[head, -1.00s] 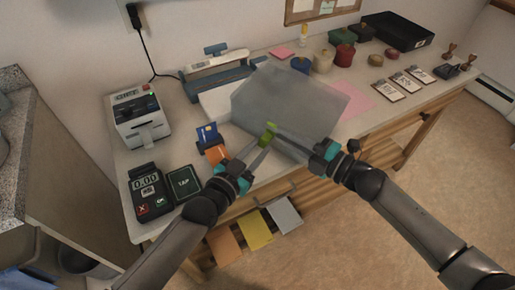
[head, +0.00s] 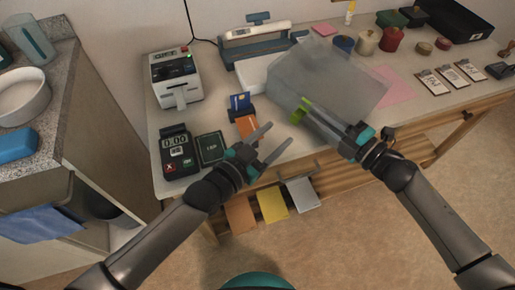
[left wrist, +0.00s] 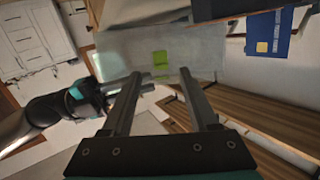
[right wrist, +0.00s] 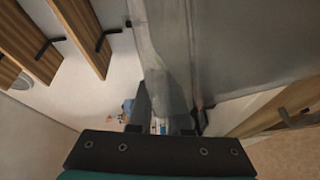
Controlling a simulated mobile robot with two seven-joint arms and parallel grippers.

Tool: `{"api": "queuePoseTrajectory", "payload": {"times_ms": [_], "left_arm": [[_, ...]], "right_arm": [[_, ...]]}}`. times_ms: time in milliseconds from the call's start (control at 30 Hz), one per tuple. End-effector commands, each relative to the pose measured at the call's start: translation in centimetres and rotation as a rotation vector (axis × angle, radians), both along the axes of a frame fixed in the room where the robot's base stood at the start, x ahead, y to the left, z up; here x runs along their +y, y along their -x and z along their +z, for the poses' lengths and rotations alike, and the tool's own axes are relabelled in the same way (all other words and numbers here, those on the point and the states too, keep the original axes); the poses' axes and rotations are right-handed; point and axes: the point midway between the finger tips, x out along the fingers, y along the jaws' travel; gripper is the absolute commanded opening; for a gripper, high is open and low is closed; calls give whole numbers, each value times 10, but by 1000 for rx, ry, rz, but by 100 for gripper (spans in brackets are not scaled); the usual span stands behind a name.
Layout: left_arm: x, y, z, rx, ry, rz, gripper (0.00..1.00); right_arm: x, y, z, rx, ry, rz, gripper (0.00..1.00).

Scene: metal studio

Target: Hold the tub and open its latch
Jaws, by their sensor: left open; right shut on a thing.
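The tub (head: 335,82) is a grey, translucent box, held tilted above the back part of the table. Its green latch (head: 298,111) sits on the near side and also shows face-on in the left wrist view (left wrist: 160,58). I cannot tell for sure whether the latch is undone. My right gripper (head: 318,116) is shut on the tub's near edge. The tub's grey wall (right wrist: 240,50) fills much of the right wrist view. My left gripper (head: 280,134) is open and empty, in front of the latch and apart from it.
The table holds a card terminal (head: 179,151), a black TAP pad (head: 211,147), a label printer (head: 175,78) and a card stand (head: 241,112) left of the tub. Jars (head: 367,42) and tags (head: 434,82) lie behind and right. Coloured sheets (head: 272,204) hang below the front edge.

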Motion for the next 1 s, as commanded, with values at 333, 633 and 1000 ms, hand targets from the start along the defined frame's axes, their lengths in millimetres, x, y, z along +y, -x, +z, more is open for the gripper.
{"api": "queuePoseTrajectory", "payload": {"times_ms": [333,633,1000], "left_arm": [[35,42,7,0,-1,0,60],[41,49,9,-2,-1,0,60],[40,48,9,-1,0,0,60]], "right_arm": [[-1,0,-3,5,4,-2,0],[-1,1,-3,5,4,-2,0],[0,0,-1,3,2,-1,42]]}}
